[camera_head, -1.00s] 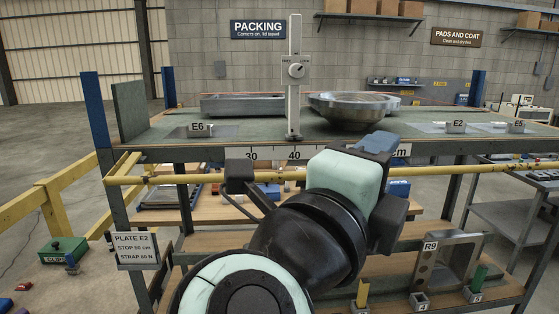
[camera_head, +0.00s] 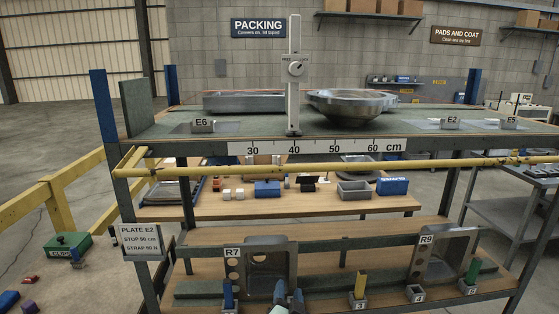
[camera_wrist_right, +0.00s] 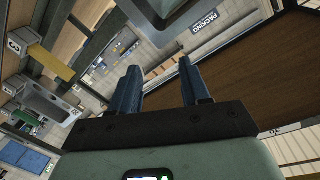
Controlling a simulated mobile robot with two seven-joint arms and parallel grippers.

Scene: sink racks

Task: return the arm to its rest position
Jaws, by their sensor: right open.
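The rest of my right arm is out of the head view. My left gripper is in neither view.
The bench top (camera_head: 220,140) holds a shallow tray (camera_head: 245,102), a steel basin (camera_head: 352,107) and an upright stop post (camera_head: 294,80). A yellow rail (camera_head: 330,168) crosses its front. The R9 sink (camera_head: 445,255) and coloured pegs stand on the lower shelf.

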